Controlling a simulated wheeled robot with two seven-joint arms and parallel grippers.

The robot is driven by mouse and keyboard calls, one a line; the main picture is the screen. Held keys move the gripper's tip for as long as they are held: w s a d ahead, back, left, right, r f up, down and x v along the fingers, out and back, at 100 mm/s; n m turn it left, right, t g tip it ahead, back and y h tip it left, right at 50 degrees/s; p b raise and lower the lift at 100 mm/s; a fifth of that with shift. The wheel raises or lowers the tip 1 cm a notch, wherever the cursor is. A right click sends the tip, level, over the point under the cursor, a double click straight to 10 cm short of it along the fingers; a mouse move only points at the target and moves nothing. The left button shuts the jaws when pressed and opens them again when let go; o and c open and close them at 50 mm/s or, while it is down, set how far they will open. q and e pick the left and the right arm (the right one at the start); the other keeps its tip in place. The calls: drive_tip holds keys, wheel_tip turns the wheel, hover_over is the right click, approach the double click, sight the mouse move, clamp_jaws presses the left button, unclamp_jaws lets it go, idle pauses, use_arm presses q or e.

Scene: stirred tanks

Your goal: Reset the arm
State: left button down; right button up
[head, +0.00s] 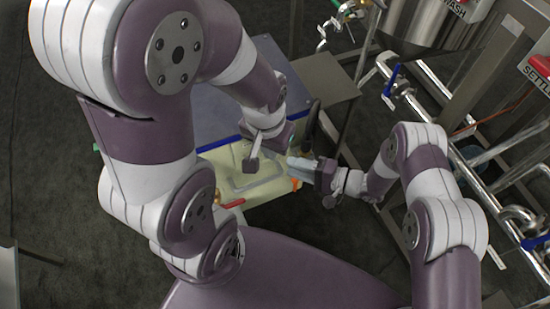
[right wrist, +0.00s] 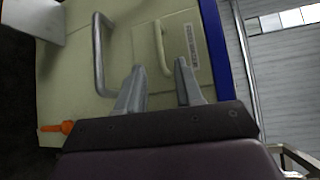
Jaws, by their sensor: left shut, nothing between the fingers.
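My left gripper (head: 252,164) hangs over the pale yellow-green box (head: 222,162) in the head view. It is shut with nothing visible in it. My right gripper (head: 297,163) is at the right side of the box. In the right wrist view the right gripper's two fingers (right wrist: 160,82) stand apart with nothing between them. They point at the face of the box (right wrist: 72,85), which bears a grey bar handle (right wrist: 100,55) and a pale handle (right wrist: 162,48). I cannot tell whether the fingers touch the box.
An orange fitting (right wrist: 57,127) sticks out from the box, and a red lever (head: 231,204) is at its front. A grey-blue surface (head: 270,75) lies behind it. Metal pipes with a blue valve handle (head: 391,80) run along the right. Dark floor (head: 45,150) is open at the left.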

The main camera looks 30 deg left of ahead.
drive_tip(key=shift+w+d+r, duration=0.15)
drive_tip(key=shift+d, duration=1.2)
